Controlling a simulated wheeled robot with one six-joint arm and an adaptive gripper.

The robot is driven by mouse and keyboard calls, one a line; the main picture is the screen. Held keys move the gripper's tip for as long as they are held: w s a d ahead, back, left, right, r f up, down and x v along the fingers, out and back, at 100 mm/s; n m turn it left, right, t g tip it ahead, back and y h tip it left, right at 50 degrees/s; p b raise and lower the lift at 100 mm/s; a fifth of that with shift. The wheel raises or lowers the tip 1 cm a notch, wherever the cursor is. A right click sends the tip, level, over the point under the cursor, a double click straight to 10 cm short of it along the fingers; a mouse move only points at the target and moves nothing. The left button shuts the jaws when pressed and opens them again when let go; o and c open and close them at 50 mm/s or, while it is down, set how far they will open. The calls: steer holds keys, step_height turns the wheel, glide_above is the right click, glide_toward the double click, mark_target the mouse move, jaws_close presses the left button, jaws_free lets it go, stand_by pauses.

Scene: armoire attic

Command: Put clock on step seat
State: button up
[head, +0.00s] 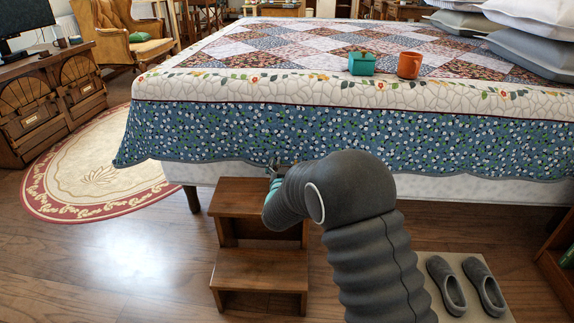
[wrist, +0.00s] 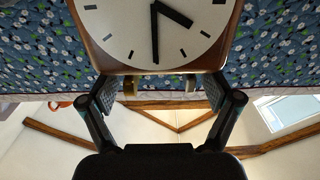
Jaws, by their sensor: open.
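In the wrist view a clock (wrist: 155,30) with a white face, dark hands and a wooden rim fills the top middle, cut off by the frame edge. My gripper (wrist: 160,88) is open, with one finger on each side near the clock's rim. I cannot tell whether the fingers touch it. In the head view my gripper (head: 273,167) is small and partly hidden by my arm, above the back of the wooden step seat (head: 250,203). I cannot make out the clock in the head view. The step seat has a higher and a lower tread, both bare where visible.
The bed (head: 300,140) with its hanging quilt stands right behind the step seat. Grey slippers (head: 465,286) lie on a mat at right. Open floor lies to the left.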

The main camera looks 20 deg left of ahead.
steer(key=v, duration=1.2)
steer(key=shift+r, duration=0.1)
steer(key=s+d+r+g, duration=0.25)
steer(key=d+r, duration=0.35)
steer(key=d, duration=0.3)
steer(key=s+d+r+g, duration=0.1)
steer(key=d+r+g, duration=0.3)
steer(key=d, duration=0.6)
steer(key=s+d+m+g+h, duration=0.1)
steer(key=s+d+g+h, duration=0.1)
steer(key=s+d, duration=0.8)
steer(key=s+d+m+g+h, duration=0.1)
steer(key=s+d+g+h, duration=0.1)
steer(key=s+d, duration=0.8)
steer(key=s+g, duration=0.1)
steer(key=s, duration=0.5)
steer(key=shift+d+r+m, duration=0.25)
steer(key=shift+d+m, duration=0.05)
steer(key=shift+d, duration=0.05)
